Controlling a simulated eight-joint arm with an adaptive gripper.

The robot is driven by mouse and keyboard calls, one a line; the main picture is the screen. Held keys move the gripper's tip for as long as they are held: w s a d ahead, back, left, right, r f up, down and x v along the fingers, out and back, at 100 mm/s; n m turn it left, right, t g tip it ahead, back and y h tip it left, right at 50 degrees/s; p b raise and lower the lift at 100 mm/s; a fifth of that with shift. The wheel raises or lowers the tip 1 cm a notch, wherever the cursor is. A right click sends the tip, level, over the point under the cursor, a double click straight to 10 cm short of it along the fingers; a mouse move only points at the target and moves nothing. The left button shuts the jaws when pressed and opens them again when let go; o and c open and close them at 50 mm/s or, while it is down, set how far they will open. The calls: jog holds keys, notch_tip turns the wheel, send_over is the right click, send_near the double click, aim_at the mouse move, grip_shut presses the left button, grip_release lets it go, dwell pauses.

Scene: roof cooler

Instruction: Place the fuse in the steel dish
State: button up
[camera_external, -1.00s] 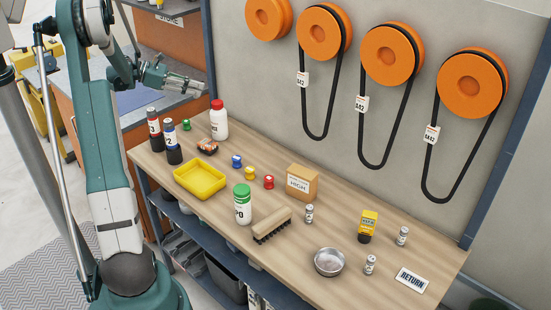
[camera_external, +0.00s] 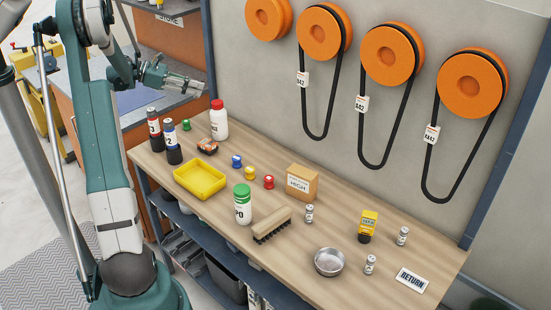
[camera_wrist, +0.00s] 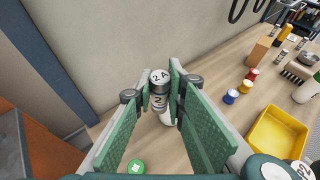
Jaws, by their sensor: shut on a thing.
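My gripper (camera_external: 186,85) is raised at the upper left, over the far left end of the bench. In the wrist view its green padded fingers (camera_wrist: 160,98) are shut on an upright grey-and-white fuse marked 2A (camera_wrist: 160,77). The held fuse is too small to make out in the external view. The round steel dish (camera_external: 329,262) stands at the bench's front right, far from my gripper; no contents can be made out. Other small fuses stand on the bench: one behind the dish (camera_external: 309,213), one beside it (camera_external: 370,264) and one farther right (camera_external: 402,236).
A yellow tray (camera_external: 200,179), dark bottles (camera_external: 172,142), a white red-capped bottle (camera_external: 219,122), a green-capped bottle (camera_external: 242,205), a brush (camera_external: 270,222), a cardboard box (camera_external: 302,183) and a yellow pack (camera_external: 368,226) stand on the bench. Belts on orange pulleys (camera_external: 391,54) hang behind. A RETURN plate (camera_external: 411,280) lies right.

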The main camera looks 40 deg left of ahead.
jog(key=r, duration=0.5)
jog(key=shift+w+d+r, duration=0.1)
jog(key=shift+w+d, duration=0.05)
jog(key=shift+d, duration=0.2)
jog(key=w+d+r+m+g+h, duration=0.1)
jog(key=w+d, duration=0.2)
jog(key=d, duration=0.8)
jog(key=w+d+r+m+g, duration=0.1)
jog(key=w+d, duration=0.2)
jog(key=d, duration=0.8)
jog(key=s+d+r+m+g+h+b, duration=0.1)
jog(key=s+d, duration=0.1)
jog(key=d, duration=1.4)
jog(key=s+d+m+g+h+b, duration=0.1)
jog(key=s+d, duration=0.1)
jog(key=d, duration=1.4)
jog(key=s+d+f+m+g+h+b, duration=0.1)
jog(key=s+d+f+m+g, duration=0.1)
jog(key=s+d, duration=1)
jog(key=s+d+f+m+g+h+b, duration=0.1)
jog(key=s+d+f+m+g, duration=0.15)
jog(key=s+d, duration=0.9)
jog(key=w+d+f, duration=0.3)
jog(key=d+f, duration=0.1)
jog(key=f, duration=0.6)
jog(key=shift+f+n+t+y, duration=0.3)
jog(key=shift+n+t, duration=0.05)
jog(key=shift+n, duration=0.1)
jog(key=shift+f, duration=0.1)
